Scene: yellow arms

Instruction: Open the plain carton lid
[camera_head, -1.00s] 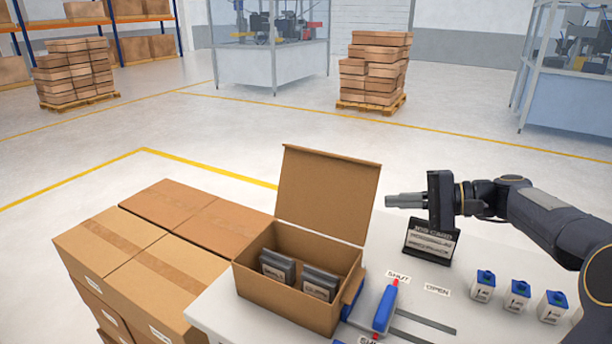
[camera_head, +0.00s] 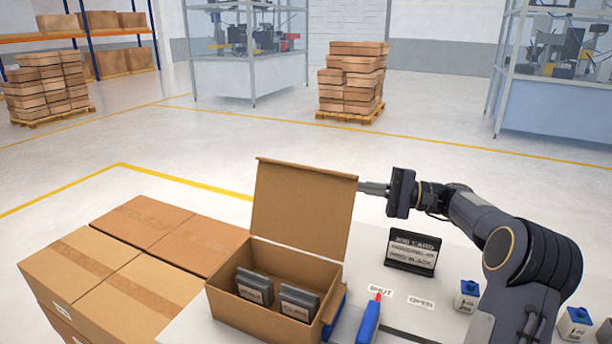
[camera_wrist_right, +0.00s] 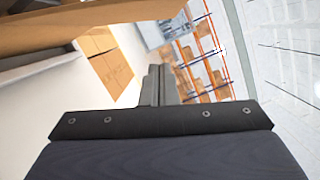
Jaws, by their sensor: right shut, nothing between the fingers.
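The plain brown carton (camera_head: 262,318) stands on the white table with its lid (camera_head: 303,210) raised upright, leaning back a little. Inside it are dark packs (camera_head: 255,287) with labels, in two groups. My right gripper (camera_head: 366,188) is shut and empty. Its fingertips are at the right edge of the lid, near its top; whether they touch it or sit behind it I cannot tell. In the right wrist view the shut fingers (camera_wrist_right: 160,85) show, with a brown board edge (camera_wrist_right: 90,15) across the top left. My left gripper is not in view.
A dark job card stand (camera_head: 411,251) is on the table below my right arm. A blue handle (camera_head: 368,322) lies by the SHUT and OPEN labels. Small blue-topped boxes (camera_head: 467,294) stand at right. Stacked closed cartons (camera_head: 110,270) are at left.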

